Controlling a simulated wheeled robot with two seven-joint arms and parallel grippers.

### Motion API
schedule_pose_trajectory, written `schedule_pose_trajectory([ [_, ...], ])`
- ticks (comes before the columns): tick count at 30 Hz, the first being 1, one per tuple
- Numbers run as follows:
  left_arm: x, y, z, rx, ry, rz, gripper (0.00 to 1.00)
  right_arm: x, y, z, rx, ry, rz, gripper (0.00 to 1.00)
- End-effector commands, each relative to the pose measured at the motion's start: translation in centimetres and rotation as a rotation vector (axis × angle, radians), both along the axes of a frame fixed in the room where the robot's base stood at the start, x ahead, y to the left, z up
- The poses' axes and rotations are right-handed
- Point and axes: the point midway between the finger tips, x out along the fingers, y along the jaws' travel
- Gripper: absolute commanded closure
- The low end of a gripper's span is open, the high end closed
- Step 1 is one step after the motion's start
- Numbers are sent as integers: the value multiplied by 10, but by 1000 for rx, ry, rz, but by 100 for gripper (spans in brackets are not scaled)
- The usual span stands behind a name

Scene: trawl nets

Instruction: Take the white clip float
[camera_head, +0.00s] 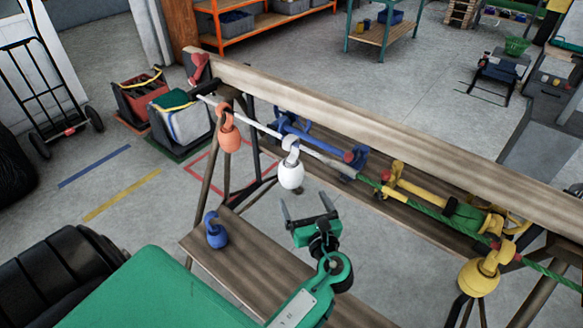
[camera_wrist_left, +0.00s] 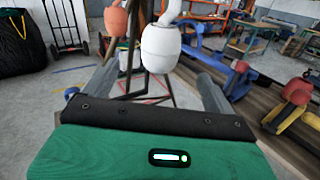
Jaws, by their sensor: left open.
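The white clip float (camera_head: 291,175) hangs by its pale clip from a rope in front of the wooden beam. In the left wrist view the white float (camera_wrist_left: 160,48) is straight ahead, seen between my two fingers. My left gripper (camera_head: 306,204) is open and empty, just below and a little right of the float in the head view. The fingers point towards it, and I cannot see contact. My right gripper is not in view.
An orange float (camera_head: 229,137) hangs left of the white one. A yellow float (camera_head: 480,277) hangs at the right. A blue float (camera_head: 215,235) is at the lower plank (camera_head: 260,268). The wooden beam (camera_head: 380,120) runs behind the rope, with blue and yellow fittings.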

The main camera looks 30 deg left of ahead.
Motion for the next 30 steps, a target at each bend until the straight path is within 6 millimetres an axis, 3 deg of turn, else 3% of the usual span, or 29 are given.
schedule_pose_trajectory([
  [7, 30, 38, 2, -1, -1, 1, 11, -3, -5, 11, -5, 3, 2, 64],
  [24, 70, 84, 1, -3, 0, -1, 11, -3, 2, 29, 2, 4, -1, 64],
  [30, 72, 88, -1, -4, 0, 0, 11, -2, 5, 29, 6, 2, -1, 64],
])
